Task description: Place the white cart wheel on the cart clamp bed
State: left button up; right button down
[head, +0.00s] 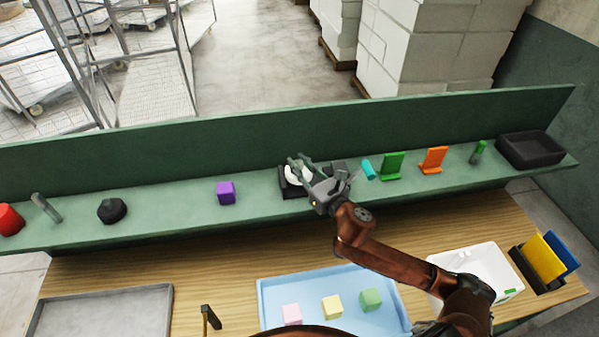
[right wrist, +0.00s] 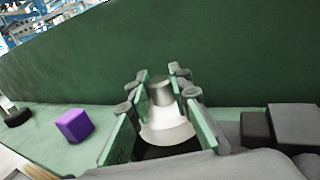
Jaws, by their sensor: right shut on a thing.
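My right gripper (head: 303,172) reaches over the green shelf and is shut on the white cart wheel (head: 293,176). In the right wrist view the green-padded fingers (right wrist: 160,105) stand on either side of the wheel (right wrist: 168,133), and a grey cylindrical part (right wrist: 160,92) rises between them. The cart clamp bed (head: 287,191) is a dark block under the wheel, partly hidden by the gripper. Its black surface shows below the wheel in the right wrist view (right wrist: 165,152). I cannot tell whether the wheel touches the bed. My left gripper is not in view.
A purple cube (head: 226,193) and a black knob-like piece (head: 112,210) stand to the left on the shelf (head: 170,216). A cyan cylinder (head: 368,169), a green stand (head: 392,166) and an orange stand (head: 433,159) are to the right. A green backboard (head: 150,155) runs behind.

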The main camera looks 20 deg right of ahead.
jog(key=shift+w+d+f, duration=0.15)
jog(key=shift+w+f, duration=0.2)
notch_tip(320, 180, down, 3)
jog(key=shift+w+d+f, duration=0.1)
jog(key=shift+w+f, duration=0.05)
jog(key=shift+f, duration=0.15)
jog(key=shift+f, duration=0.15)
jog(key=c, duration=1.8)
grip_release()
jog(key=shift+o, duration=0.2)
